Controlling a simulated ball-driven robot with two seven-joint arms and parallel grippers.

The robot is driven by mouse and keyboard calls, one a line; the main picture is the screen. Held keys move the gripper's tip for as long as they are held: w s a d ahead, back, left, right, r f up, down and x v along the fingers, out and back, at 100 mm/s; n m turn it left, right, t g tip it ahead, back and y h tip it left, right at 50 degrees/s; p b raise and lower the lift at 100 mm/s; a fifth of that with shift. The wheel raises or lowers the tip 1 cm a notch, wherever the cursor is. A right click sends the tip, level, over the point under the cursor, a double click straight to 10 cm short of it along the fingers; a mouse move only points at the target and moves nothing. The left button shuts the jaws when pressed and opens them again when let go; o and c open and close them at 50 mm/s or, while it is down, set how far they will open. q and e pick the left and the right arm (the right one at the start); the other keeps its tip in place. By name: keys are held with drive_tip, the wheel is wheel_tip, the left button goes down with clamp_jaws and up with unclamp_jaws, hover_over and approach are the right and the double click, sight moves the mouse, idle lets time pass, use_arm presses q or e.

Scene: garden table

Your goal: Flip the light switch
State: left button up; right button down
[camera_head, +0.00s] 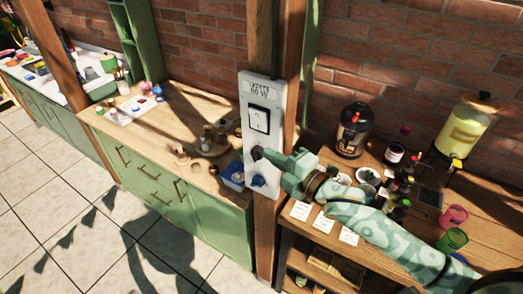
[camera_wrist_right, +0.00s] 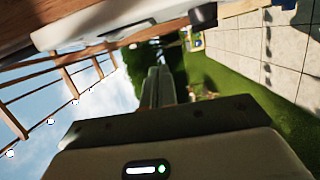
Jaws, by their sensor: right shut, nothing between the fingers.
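A white panel (camera_head: 246,92) is fixed to a wooden post in the head view. The light switch (camera_head: 259,120), a pale rocker in a black frame, is on its upper half, under a handwritten label. My right gripper (camera_head: 267,154) comes in from the right, below the switch and in front of the panel's lower part. A black round part shows beside its tip; whether they touch is unclear. In the right wrist view the fingers (camera_wrist_right: 158,72) are shut and empty. The panel's edge (camera_wrist_right: 95,18) runs along the top there. My left gripper is in neither view.
A blue socket (camera_head: 258,181) sits low on the panel. The right counter holds a dark coffee machine (camera_head: 352,130), a yellow drink dispenser (camera_head: 463,128), bottles and cups. Small items stand on the left wooden counter (camera_head: 177,106). The tiled floor (camera_head: 60,215) is open.

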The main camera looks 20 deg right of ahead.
drive_tip(key=v, duration=0.4)
drive_tip(key=shift+s+a, duration=0.1)
drive_tip(key=shift+a, duration=0.05)
drive_tip(key=shift+a, duration=0.1)
